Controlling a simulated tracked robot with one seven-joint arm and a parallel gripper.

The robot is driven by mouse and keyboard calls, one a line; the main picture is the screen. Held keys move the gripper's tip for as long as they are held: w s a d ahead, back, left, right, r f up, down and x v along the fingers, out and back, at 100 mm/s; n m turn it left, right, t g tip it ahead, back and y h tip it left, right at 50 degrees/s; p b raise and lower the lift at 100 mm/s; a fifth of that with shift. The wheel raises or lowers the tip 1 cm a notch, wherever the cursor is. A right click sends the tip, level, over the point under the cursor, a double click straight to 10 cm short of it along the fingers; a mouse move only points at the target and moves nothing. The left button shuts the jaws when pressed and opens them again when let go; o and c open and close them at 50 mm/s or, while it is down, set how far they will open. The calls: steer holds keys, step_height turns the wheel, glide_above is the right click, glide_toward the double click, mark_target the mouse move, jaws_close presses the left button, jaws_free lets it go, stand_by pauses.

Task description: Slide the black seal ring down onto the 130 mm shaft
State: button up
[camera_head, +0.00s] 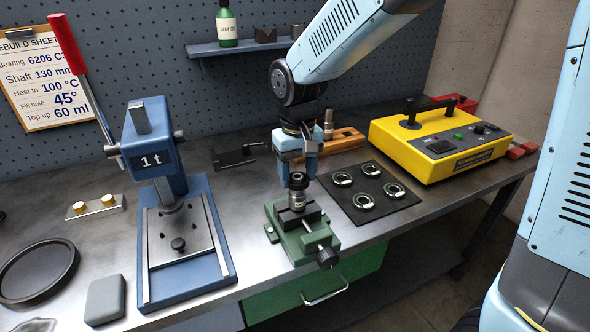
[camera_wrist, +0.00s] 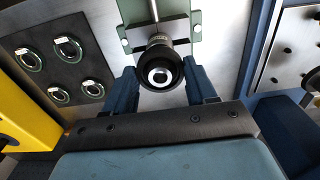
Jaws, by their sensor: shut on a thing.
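The black seal ring (camera_head: 298,179) sits between the fingers of my gripper (camera_head: 297,172), which is shut on it. In the wrist view the ring (camera_wrist: 146,76) appears as a dark round collar around a bright metal end with a dark centre, with a blue finger of my gripper (camera_wrist: 163,78) on each side. The silver shaft (camera_head: 298,199) stands upright below the ring, in the jaws of a green vise (camera_head: 283,246). The ring is at the shaft's top end; how far it surrounds the shaft is hard to tell.
A blue press (camera_head: 158,150) stands left of the vise. A dark mat (camera_head: 367,213) with several metal rings lies right of it, and a yellow heater box (camera_head: 425,150) stands beyond. A wooden block (camera_head: 345,138) is behind my gripper. The bench edge runs close in front of the vise.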

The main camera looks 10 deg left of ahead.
steer(key=shift+f, duration=0.6)
steer(key=shift+f, duration=0.35)
steer(key=shift+f, duration=0.25)
steer(key=o, duration=1.1)
steer(key=shift+c, duration=0.5)
steer(key=shift+r, duration=0.1)
